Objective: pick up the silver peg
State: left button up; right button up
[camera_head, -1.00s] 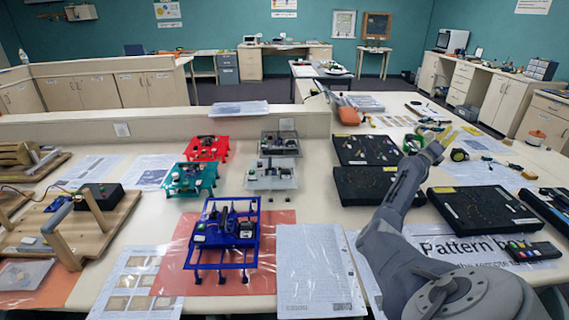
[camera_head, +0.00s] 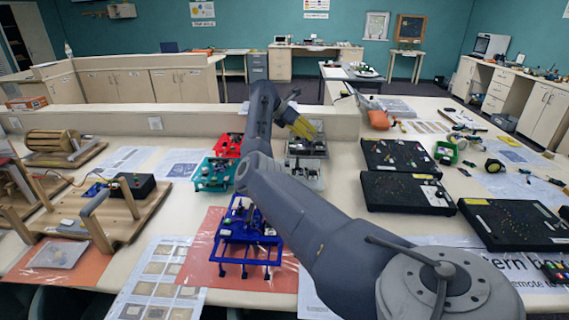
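I cannot make out the silver peg for certain in the head view. My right gripper (camera_head: 303,127), with yellowish fingers, hangs in the air over the back of the table, in front of the grey device (camera_head: 306,147) in the picture. It is too small to tell whether its fingers are open or shut, and I see nothing held in it. My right arm crosses the middle of the view and hides part of the table and the blue device's right side. My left gripper is not in view.
A blue framed device (camera_head: 249,233) stands on an orange sheet, with teal (camera_head: 214,174) and red (camera_head: 228,146) ones behind. Wooden apparatus (camera_head: 130,215) is at the left. Black boards (camera_head: 404,192) lie at the right. A low partition (camera_head: 190,121) runs along the table's back.

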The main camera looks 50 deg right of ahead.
jog(key=w+a+r+t+y, duration=0.35)
jog(key=w+a, duration=0.35)
jog(key=a, duration=0.4)
send_near(287, 160)
jog(key=shift+m+g, duration=0.25)
jog(key=shift+m, duration=0.15)
jog(key=x, duration=0.5)
jog(key=shift+w+f, duration=0.25)
jog(key=shift+w, duration=0.1)
jog(key=shift+x, duration=2.6)
jog(key=shift+o, duration=0.2)
jog(key=shift+s, duration=0.15)
grip_shut()
